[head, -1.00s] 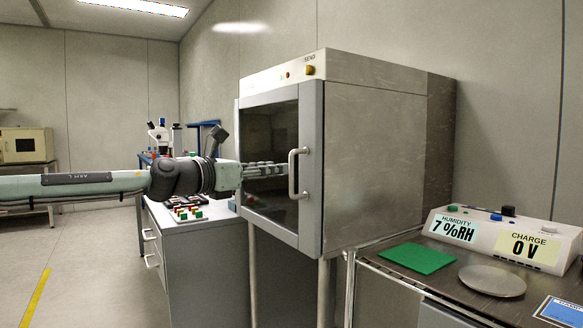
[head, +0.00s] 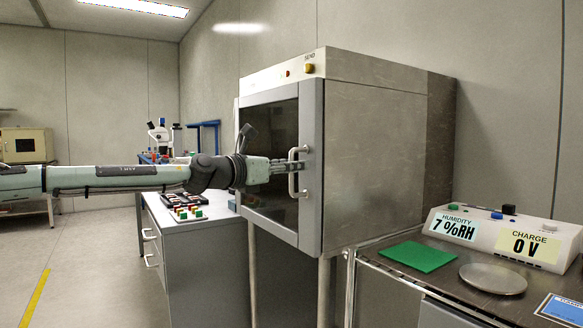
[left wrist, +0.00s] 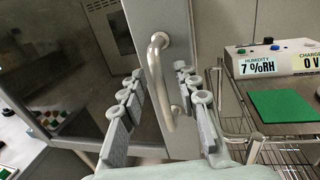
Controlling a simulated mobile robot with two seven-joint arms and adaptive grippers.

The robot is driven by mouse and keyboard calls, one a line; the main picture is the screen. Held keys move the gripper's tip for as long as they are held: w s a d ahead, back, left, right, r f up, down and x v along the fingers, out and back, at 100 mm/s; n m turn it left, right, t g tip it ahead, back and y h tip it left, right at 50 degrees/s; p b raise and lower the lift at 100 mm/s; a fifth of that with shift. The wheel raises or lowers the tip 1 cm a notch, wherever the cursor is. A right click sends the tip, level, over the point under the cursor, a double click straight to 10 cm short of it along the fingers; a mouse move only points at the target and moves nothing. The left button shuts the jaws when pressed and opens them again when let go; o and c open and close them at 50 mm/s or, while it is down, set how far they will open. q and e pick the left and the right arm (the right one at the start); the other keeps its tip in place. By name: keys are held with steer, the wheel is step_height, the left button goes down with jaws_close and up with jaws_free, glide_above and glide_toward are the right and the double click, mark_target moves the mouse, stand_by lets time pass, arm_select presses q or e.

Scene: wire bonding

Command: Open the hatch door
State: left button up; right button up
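The hatch door (head: 311,150) is a dark glass panel in a metal frame on the front of the steel cabinet, and it looks shut. Its upright bar handle (head: 292,188) is on the door's right side and also shows in the left wrist view (left wrist: 154,65). My left gripper (head: 292,167) is at the handle, pointing right in the head view. In the left wrist view my left gripper (left wrist: 158,76) has its fingers spread, with the handle between them and a gap on both sides. My right gripper does not show.
A drawer cabinet (head: 200,260) with small coloured parts on top stands left below the hatch. A wire-shelf bench at right holds a green mat (head: 418,256), a metal disc (head: 492,278) and a meter box (head: 480,240). Floor at left is clear.

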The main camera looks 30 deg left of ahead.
arm_select(q)
jaws_close()
stand_by(0.6)
